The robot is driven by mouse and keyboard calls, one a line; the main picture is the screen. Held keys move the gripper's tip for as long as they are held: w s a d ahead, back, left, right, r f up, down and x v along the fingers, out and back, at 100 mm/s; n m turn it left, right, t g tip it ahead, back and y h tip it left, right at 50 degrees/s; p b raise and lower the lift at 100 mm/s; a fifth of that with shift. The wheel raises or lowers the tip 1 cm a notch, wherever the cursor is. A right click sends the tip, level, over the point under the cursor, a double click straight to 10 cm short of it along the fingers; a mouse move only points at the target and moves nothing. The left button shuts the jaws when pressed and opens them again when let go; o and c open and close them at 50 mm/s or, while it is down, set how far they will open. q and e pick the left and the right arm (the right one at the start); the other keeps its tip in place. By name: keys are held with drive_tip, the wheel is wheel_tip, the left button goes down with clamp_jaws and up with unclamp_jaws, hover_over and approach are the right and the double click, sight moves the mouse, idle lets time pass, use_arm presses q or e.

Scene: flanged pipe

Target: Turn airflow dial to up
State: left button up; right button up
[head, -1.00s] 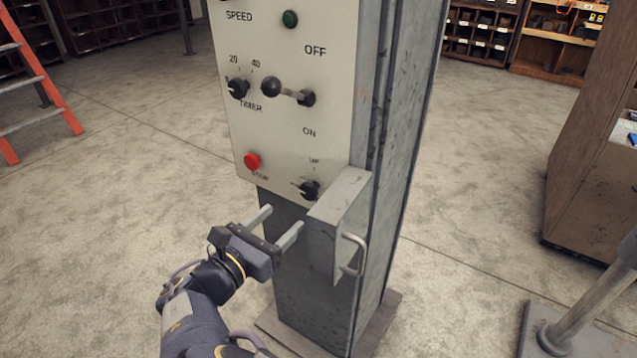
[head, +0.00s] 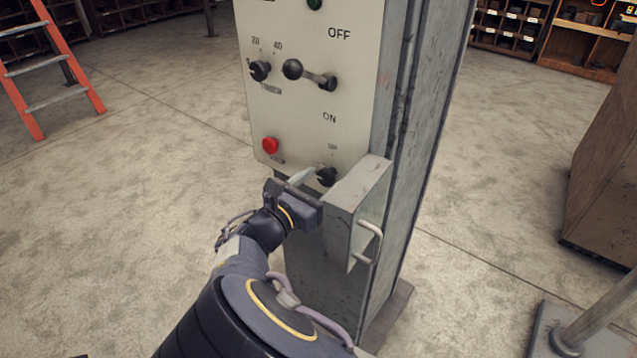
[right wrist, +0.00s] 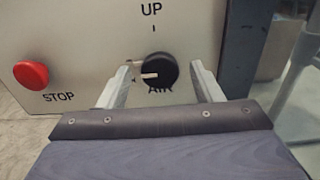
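The airflow dial (head: 327,176) is a black knob low on the pale control panel (head: 300,120), partly hidden by my right gripper in the head view. In the right wrist view the dial (right wrist: 158,71) shows its white pointer line aimed left, with "UP" and a tick above it and "AIR" below, partly covered. My right gripper (right wrist: 160,78) is open, with one finger on each side of the dial. No grip on the knob shows; I cannot tell whether the fingers touch it. My left gripper is not in view.
A red stop button (head: 270,146) is left of the dial. A lever (head: 310,75) and a timer knob (head: 260,70) are higher up. A grey box with a handle (head: 362,200) juts out close to the right of the gripper. An orange ladder (head: 60,60) stands far left.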

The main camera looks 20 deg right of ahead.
drive_tip(key=c, duration=0.9)
drive_tip(key=shift+c, duration=0.2)
drive_tip(key=shift+m, duration=0.3)
drive_tip(key=m+b, duration=0.1)
drive_tip(key=m, duration=0.1)
drive_tip(key=shift+f+m, duration=0.1)
drive_tip(key=shift+m, duration=0.3)
drive_tip(key=m+b, duration=0.2)
drive_tip(key=m, duration=0.1)
drive_tip(key=shift+f+m, duration=0.1)
drive_tip(key=shift+m, duration=0.2)
drive_tip(key=m+b, duration=0.4)
drive_tip(key=m, duration=0.1)
drive_tip(key=shift+f, duration=0.1)
drive_tip(key=m+b, duration=0.3)
drive_tip(key=m, duration=0.1)
drive_tip(key=shift+r+m+b, duration=0.2)
drive_tip(key=shift+m+b, duration=0.7)
drive_tip(key=shift+m, duration=0.1)
